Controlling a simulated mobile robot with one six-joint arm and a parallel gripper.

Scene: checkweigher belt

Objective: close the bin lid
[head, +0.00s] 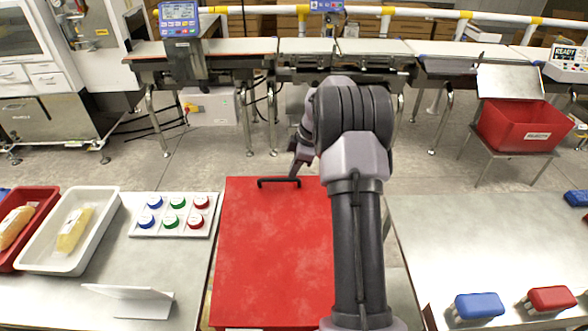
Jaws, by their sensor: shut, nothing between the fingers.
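A large red lid (270,245) with a black bar handle (278,181) at its far edge lies between the two front tables in the head view. It looks roughly flat; I cannot tell whether it sits fully down, and the bin under it is almost wholly hidden. My gripper (294,172) is shut and empty, its tips at or just above the right end of the handle. I cannot tell whether they touch it. My arm hides the lid's right edge.
The left table holds a white tray (31,262), a button panel (142,230) and a white stand (128,300). A red bin (515,122) stands back right, before the conveyor (245,48). Floor is clear beyond the lid.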

